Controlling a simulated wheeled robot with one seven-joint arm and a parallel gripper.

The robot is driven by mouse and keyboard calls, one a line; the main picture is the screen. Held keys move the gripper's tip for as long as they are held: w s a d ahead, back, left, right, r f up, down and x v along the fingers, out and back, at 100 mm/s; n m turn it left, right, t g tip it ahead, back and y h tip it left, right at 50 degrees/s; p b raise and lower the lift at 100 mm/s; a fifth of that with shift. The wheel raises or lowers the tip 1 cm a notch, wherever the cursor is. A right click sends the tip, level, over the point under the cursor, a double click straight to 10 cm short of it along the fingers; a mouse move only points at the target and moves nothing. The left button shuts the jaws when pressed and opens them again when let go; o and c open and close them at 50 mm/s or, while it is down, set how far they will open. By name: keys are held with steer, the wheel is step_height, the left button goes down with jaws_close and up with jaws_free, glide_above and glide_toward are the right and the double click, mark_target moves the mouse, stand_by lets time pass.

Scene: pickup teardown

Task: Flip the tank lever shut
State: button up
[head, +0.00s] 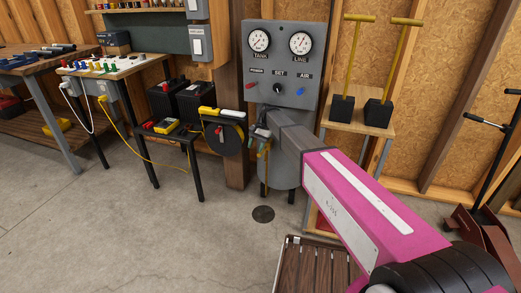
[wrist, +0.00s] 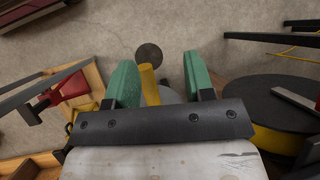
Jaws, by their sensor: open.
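My gripper (wrist: 160,75) is open, its two green fingers spread apart in the wrist view. A yellow piece (wrist: 149,86), which looks like the tank lever, shows between the fingers, nearer the left one. Contact with it cannot be told. In the head view my gripper (head: 262,136) is in front of the grey tank (head: 280,173), below the gauge panel (head: 281,65). A thin yellow strip (head: 267,163) hangs below the gripper there. My arm hides part of the tank, and the lever's joint is not clear.
A black reel with a yellow rim (head: 224,133) is close left of my gripper; it also shows in the wrist view (wrist: 270,105). A wooden stand with yellow-handled tampers (head: 360,112) stands right of the tank.

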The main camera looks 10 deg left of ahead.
steer(key=s+a+r, duration=0.3)
steer(key=s+r, duration=0.1)
steer(key=s, duration=0.3)
steer(key=shift+a+r, duration=0.25)
steer(key=shift+r, duration=0.1)
